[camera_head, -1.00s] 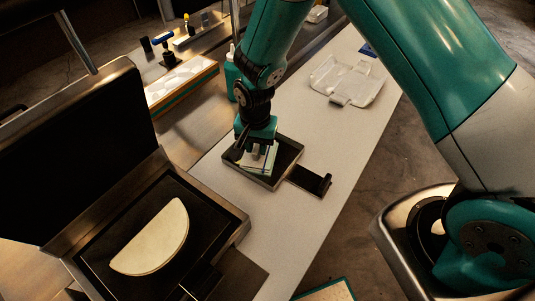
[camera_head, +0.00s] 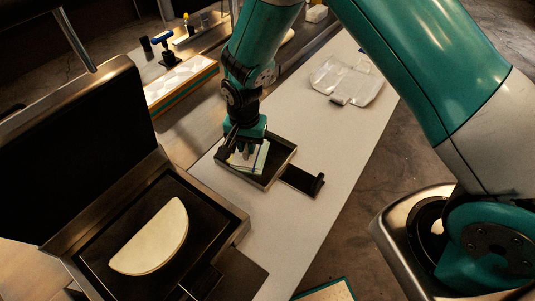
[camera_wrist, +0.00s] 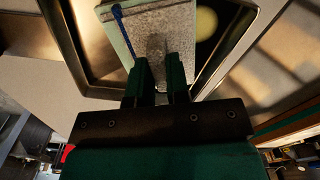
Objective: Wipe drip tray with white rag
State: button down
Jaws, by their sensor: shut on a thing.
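The drip tray (camera_head: 283,162) is a dark, shallow rectangular tray with a handle, lying on the pale counter right of the griddle. The white rag (camera_head: 252,160), folded with a blue and a green stripe, is inside the tray at its left part. My gripper (camera_head: 247,150) points down over the tray and is shut on the rag. In the wrist view the rag (camera_wrist: 160,25) lies just beyond the dark fingers (camera_wrist: 160,75), with the tray's metal rim (camera_wrist: 65,50) beside it. The fingers hide part of the rag.
The open griddle (camera_head: 225,213) at the left holds a folded tortilla (camera_head: 152,237). A clear crumpled plastic bag (camera_head: 346,82) lies farther back on the counter. A wooden-edged box (camera_head: 183,82) stands at the back left. The counter (camera_head: 270,215) in front of the tray is clear.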

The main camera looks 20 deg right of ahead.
jog(key=shift+w+d, duration=0.7)
jog(key=shift+d, duration=0.3)
jog(key=shift+a, duration=0.1)
jog(key=shift+s+a+f, duration=0.1)
jog(key=shift+s+a, duration=0.65)
jog(key=shift+a, duration=0.15)
jog(key=shift+w+d, duration=0.7)
jog(key=shift+d, duration=0.35)
